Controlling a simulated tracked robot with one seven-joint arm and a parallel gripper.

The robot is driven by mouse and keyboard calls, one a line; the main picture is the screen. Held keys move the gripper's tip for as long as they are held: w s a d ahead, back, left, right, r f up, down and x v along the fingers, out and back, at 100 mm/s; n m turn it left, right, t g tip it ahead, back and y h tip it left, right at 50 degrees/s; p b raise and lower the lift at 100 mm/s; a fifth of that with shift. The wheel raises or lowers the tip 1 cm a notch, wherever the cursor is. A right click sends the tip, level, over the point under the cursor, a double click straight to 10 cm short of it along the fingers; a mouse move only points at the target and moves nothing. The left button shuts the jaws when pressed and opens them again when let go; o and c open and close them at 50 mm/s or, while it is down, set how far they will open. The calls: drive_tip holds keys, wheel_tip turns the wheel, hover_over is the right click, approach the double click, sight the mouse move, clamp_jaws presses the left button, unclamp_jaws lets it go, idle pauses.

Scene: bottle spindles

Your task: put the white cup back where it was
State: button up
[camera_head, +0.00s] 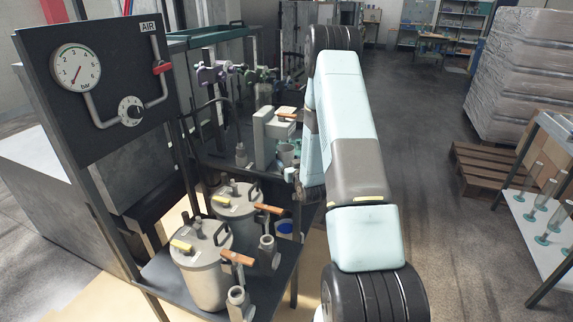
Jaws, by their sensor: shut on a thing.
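A pale cup (287,153), most likely the white cup, shows small just above the end of my arm, in front of the light grey bench instrument. My gripper (290,172) is at the far end of my arm, beside the bench, and is largely hidden by my own wrist. It is shut on the cup, as far as this small view shows. The fingers themselves are not clear. The light grey instrument (268,135) stands on the dark bench just left of the cup.
Two lidded metal pots (203,270) with orange-handled valves stand on the near shelf. Clamps on stands (215,75) are behind. A gauge panel (95,75) rises at left. A glassware rack (545,200) and wrapped pallet stack (520,75) are right. The floor (450,240) between is clear.

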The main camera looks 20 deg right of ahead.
drive_tip(key=shift+w+a+f, duration=0.2)
drive_tip(key=shift+a+f, duration=0.3)
drive_tip(key=shift+a, duration=0.2)
drive_tip(key=shift+f, duration=0.1)
drive_tip(key=o, duration=1.1)
drive_tip(key=shift+d, duration=0.1)
